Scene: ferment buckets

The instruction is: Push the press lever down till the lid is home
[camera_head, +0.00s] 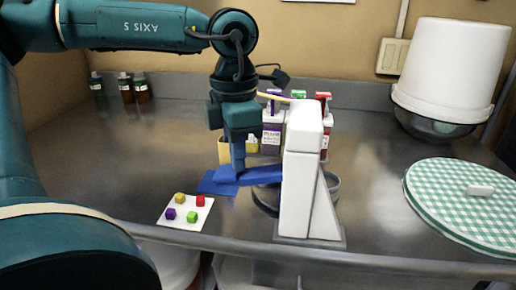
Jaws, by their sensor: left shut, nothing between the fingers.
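The press is a white column (301,190) on a grey base, right of centre. A blue bar (262,175), which looks like its lever, reaches left from behind the column to a flat blue piece (215,184); I cannot tell if they are joined. My left gripper (238,172) points down, shut and empty, with its tips at the blue bar's left end; contact is unclear. A dark round vessel (264,197) stands behind the column, mostly hidden. I cannot make out the lid or how it sits. My right gripper is out of view.
A white card with coloured cubes (186,213) lies front left. Pump bottles (272,130) stand behind the press, dark bottles (126,88) back left. A white bucket (451,65) is upside down back right. A green checked round (462,205) lies right.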

